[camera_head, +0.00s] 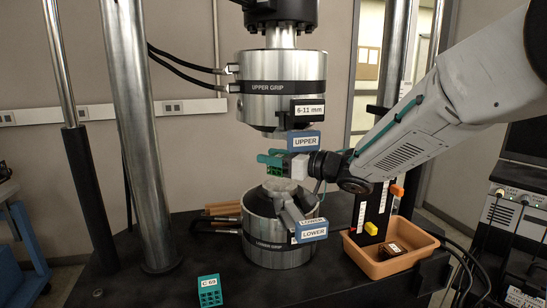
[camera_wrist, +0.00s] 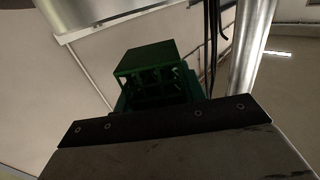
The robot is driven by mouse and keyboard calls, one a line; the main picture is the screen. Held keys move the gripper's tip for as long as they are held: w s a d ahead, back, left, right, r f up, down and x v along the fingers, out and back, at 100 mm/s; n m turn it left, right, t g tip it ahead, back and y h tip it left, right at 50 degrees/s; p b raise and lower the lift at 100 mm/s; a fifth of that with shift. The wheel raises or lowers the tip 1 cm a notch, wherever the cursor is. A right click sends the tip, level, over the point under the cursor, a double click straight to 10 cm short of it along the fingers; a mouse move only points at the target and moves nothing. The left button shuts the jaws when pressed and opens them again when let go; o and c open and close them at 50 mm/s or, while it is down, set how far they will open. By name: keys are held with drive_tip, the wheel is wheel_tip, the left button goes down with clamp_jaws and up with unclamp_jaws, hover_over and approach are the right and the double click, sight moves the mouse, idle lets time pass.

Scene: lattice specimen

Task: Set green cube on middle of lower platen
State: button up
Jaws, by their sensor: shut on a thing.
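The green lattice cube (camera_head: 272,173) is between the teal fingers of my gripper (camera_head: 272,160). My gripper is shut on it and holds it in the air, between the upper and lower grips. In the wrist view the dark green cube (camera_wrist: 148,62) shows its open lattice beyond the dark front edge of my gripper. The lower platen (camera_head: 284,188) is the pale round top of the lower grip. The cube is above it, toward its left side, with a small gap seeming to show between them. Part of the cube is hidden by the fingers.
The upper grip (camera_head: 262,88) hangs close above my gripper. Blue UPPER (camera_head: 305,141) and LOWER (camera_head: 312,232) labelled parts stick out beside the platens. A teal lattice piece marked C 69 (camera_head: 209,291) is on the black table. An orange bin (camera_head: 378,268) stands at right.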

drive_tip(key=shift+f, duration=0.1)
drive_tip(key=shift+f, duration=0.4)
drive_tip(key=shift+f, duration=0.1)
drive_tip(key=o, duration=0.9)
drive_tip(key=shift+f, duration=0.1)
drive_tip(key=shift+o, duration=0.2)
